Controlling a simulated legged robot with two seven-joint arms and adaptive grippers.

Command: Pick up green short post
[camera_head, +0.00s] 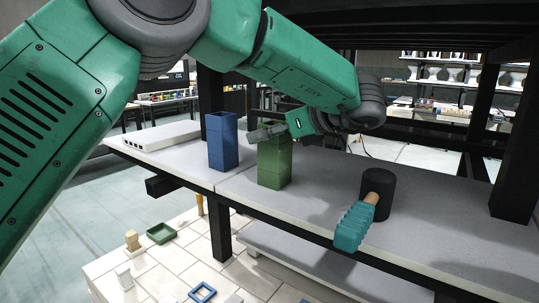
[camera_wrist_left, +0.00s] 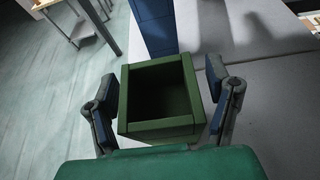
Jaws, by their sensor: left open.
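The green short post (camera_head: 274,163) stands upright on the grey shelf in the head view. In the left wrist view the green post (camera_wrist_left: 160,132) is seen from above, with a hollow square top. My left gripper (camera_head: 264,133) is at the top of the post. In the left wrist view my left gripper (camera_wrist_left: 165,100) is open, with one finger on each side of the post. A narrow gap shows at the right finger; whether the left finger touches cannot be told. My right gripper is not in view.
A blue post (camera_head: 222,142) stands close by, left of the green one. A black cylinder (camera_head: 378,192) and a teal ribbed piece (camera_head: 351,228) are at the right near the shelf's front edge. A white slab (camera_head: 170,136) lies at the left. Black uprights frame the shelf.

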